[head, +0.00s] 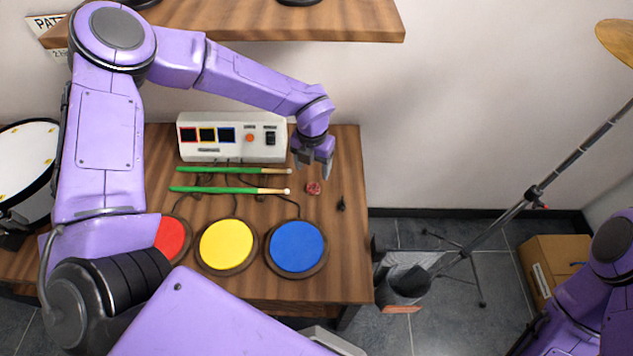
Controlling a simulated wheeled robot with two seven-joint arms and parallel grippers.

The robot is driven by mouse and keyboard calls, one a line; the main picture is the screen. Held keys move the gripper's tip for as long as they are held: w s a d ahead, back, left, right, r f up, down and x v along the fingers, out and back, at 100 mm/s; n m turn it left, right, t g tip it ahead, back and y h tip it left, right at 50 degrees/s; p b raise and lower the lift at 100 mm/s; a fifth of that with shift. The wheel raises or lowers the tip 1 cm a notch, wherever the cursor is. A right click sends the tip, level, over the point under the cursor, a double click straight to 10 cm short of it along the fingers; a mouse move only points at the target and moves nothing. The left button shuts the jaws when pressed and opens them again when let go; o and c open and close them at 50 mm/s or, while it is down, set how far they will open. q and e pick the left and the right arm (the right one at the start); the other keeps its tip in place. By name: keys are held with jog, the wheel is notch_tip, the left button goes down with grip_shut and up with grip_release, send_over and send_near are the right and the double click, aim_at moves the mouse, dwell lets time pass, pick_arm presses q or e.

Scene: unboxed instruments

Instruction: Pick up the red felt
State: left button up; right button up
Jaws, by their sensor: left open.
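The red felt (313,188), a small red piece, lies on the wooden table near its right side, just right of the drumstick tips. My left gripper (313,170) is open and empty, pointing down just above and behind the red felt, its fingertips close to it. I cannot tell the exact height gap. My right arm shows at the lower right edge, but its gripper is not visible.
Two green drumsticks (228,190) lie left of the felt. A small black item (342,204) lies to its right. A white control box (232,138) stands behind. Red, yellow (226,244) and blue pads (296,246) lie in front. A wooden shelf (290,20) overhangs behind.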

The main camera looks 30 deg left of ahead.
aim_at(313, 185)
pick_arm(q)
jog(key=f, duration=0.2)
jog(key=f+p, duration=0.1)
jog(key=f, duration=0.5)
jog(key=shift+s+d, duration=0.1)
jog(key=shift+s, duration=0.15)
jog(key=shift+r, duration=0.1)
jog(key=c, duration=1.1)
